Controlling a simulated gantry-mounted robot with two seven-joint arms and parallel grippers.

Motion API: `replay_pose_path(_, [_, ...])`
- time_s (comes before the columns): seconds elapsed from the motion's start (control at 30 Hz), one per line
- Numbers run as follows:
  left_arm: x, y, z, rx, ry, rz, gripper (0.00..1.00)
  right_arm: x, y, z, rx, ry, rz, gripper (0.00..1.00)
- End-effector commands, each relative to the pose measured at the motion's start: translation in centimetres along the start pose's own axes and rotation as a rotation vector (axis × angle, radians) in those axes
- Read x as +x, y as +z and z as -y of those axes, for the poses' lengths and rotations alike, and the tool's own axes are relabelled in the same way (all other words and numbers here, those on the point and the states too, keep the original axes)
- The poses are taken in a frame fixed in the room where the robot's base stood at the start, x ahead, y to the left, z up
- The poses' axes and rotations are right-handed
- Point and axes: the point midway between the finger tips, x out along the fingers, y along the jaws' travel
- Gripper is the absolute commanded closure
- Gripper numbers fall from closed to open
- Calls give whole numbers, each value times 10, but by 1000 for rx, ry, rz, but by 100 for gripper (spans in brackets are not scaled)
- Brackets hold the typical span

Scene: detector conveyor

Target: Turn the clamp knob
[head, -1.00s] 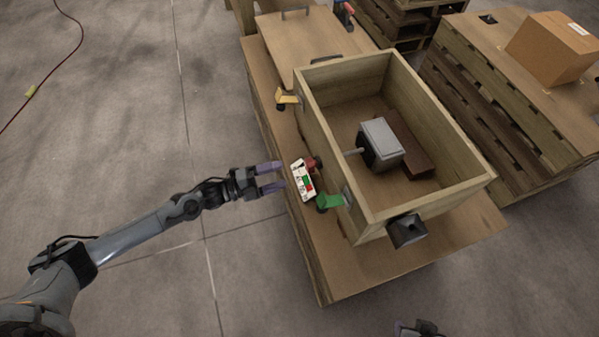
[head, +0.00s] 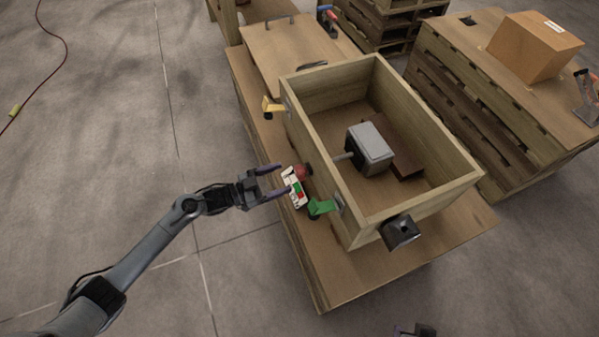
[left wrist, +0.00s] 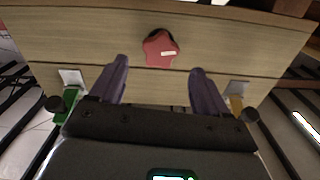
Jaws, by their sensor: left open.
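The clamp knob (head: 303,171) is red and sits on the near-left outer wall of the wooden box (head: 412,206). In the left wrist view the star-shaped knob (left wrist: 160,49) is on the wooden wall, beyond and between the fingertips. My left gripper (head: 275,180) is open and empty, pointing at the knob and a little short of it. Its purple fingers also show in the left wrist view (left wrist: 159,80), spread wide on either side of the knob's line. A shaft runs inside the box from the knob's wall to a grey-topped black block (head: 368,149).
A green latch (head: 321,207) and a yellow latch (head: 272,106) flank the knob on the box wall. A white panel with red and green marks (head: 294,187) is beside the knob. The box stands on a wooden pallet top (head: 345,285). A cardboard box (head: 533,47) stands at right.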

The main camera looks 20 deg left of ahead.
Motion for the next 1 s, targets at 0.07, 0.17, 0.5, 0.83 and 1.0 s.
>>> replay_pose_path(0.07, [15,2,-1,0,1,-3,24,8,3,-1,-3,3,1,57])
replay_pose_path(0.17, [32,2,0,1,0,-4,24,13,4,-1,-5,4,1,57])
replay_pose_path(0.5, [67,1,0,2,0,-1,24,23,8,0,-4,3,1,57])
replay_pose_path(0.83, [72,0,0,2,1,0,24,23,7,1,3,-2,0,57])
replay_pose_path(1.0, [71,0,0,2,1,0,41,23,7,2,5,-4,-1,57])
